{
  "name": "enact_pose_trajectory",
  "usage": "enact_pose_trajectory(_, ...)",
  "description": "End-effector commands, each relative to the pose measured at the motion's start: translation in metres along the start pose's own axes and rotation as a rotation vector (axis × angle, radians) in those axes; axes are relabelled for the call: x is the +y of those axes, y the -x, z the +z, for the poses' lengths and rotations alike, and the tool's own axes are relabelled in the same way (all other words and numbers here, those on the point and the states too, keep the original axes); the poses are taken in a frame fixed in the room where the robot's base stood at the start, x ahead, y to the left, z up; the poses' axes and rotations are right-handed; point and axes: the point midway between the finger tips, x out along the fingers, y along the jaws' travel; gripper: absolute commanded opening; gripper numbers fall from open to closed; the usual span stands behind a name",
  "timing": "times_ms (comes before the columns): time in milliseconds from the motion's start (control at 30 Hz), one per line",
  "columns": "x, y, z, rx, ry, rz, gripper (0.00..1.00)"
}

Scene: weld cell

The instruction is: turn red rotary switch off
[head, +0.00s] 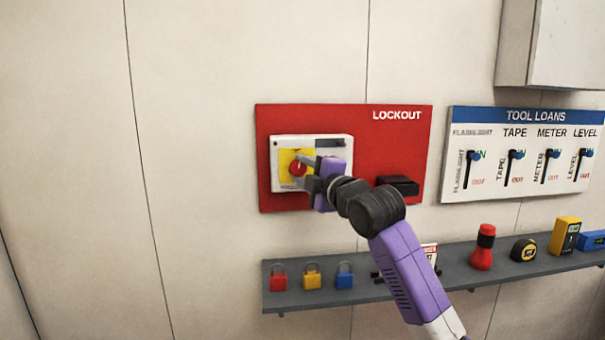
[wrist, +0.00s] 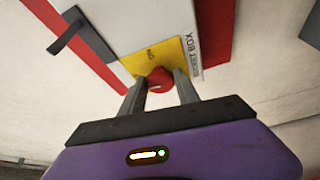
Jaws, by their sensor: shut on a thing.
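The red rotary switch (head: 297,169) sits on a yellow plate (head: 285,158) on a white box (head: 320,142), mounted on the red LOCKOUT board (head: 394,141). In the wrist view the red knob (wrist: 160,80) is between my two grey fingers, with the yellow plate behind it. My gripper (head: 306,172) reaches in from the right and is shut on the knob; it also shows in the wrist view (wrist: 160,90). "ON" lettering shows on the yellow plate in the wrist view. The knob's exact angle is hard to tell, as the fingers cover its sides.
A black holder (head: 398,185) sticks out at the board's lower right. Below, a grey shelf (head: 385,285) carries red, yellow and blue padlocks (head: 312,276), a flashlight (head: 483,247) and a tape measure (head: 523,250). The TOOL LOANS board (head: 519,185) hangs at right. The wall at left is clear.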

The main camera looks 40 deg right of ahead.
Motion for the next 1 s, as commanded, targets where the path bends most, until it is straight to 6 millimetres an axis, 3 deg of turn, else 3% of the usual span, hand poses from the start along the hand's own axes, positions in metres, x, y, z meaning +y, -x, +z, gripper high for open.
enact_pose_trajectory(333, -0.0001, -0.0004, -0.0014, 0.002, 0.130, -0.056, 0.00)
enact_pose_trajectory(867, -0.0006, -0.0006, -0.0018, 0.003, 0.152, -0.067, 0.00)
enact_pose_trajectory(900, -0.0006, -0.0006, -0.0018, 0.003, 0.152, -0.067, 0.40)
enact_pose_trajectory(1000, -0.0003, -0.0006, -0.0015, 0.002, 0.151, -0.066, 0.59)
